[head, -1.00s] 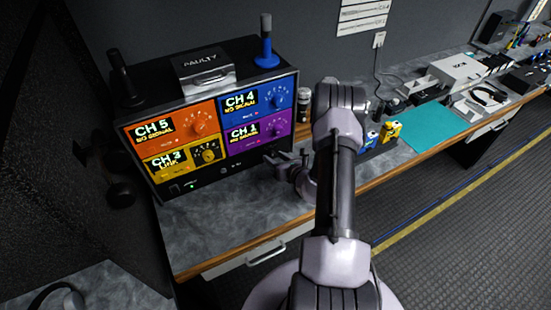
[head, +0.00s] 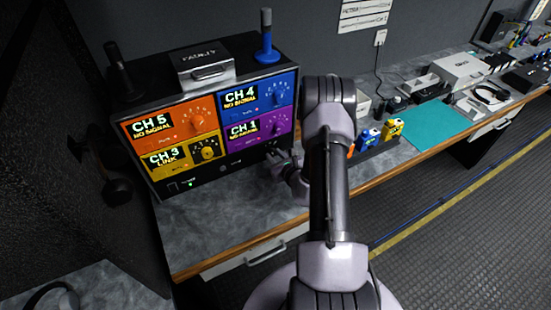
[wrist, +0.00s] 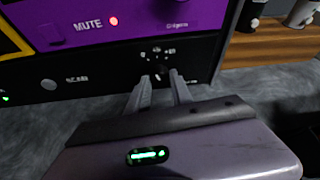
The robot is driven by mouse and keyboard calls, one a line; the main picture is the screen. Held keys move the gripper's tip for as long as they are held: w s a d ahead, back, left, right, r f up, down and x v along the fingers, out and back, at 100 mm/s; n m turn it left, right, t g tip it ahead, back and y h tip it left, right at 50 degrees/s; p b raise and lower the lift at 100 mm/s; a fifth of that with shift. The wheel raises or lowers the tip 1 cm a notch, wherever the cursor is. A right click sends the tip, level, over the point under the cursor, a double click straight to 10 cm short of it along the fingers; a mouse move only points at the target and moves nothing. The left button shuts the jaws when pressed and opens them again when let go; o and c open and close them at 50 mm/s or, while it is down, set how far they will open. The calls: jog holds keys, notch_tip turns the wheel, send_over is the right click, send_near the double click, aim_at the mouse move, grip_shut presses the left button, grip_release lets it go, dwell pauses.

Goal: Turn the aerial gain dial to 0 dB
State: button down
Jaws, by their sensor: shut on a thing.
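The rack unit with four coloured channel panels (head: 205,185) stands on the bench. A small dark dial (wrist: 161,75) with white marks around it sits on its black lower strip, under the purple panel. My gripper (wrist: 160,80) is shut on this dial, with one finger on each side of it. In the head view my gripper (head: 276,156) is at the lower right of the rack front, and the dial is hidden there. The marks are too small to read, and the dial's pointer cannot be made out.
A purple CH 1 panel (head: 257,128) with its own knob is just above my gripper. A small round part (wrist: 48,85) is on the same strip to the left. The bench front (head: 235,215) is clear.

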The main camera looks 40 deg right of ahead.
jog(key=shift+n+h+b, duration=0.5)
jog(key=shift+n+b, duration=0.1)
jog(key=shift+n, duration=0.1)
jog(key=c, duration=1.1)
grip_release()
jog(key=shift+s, duration=0.1)
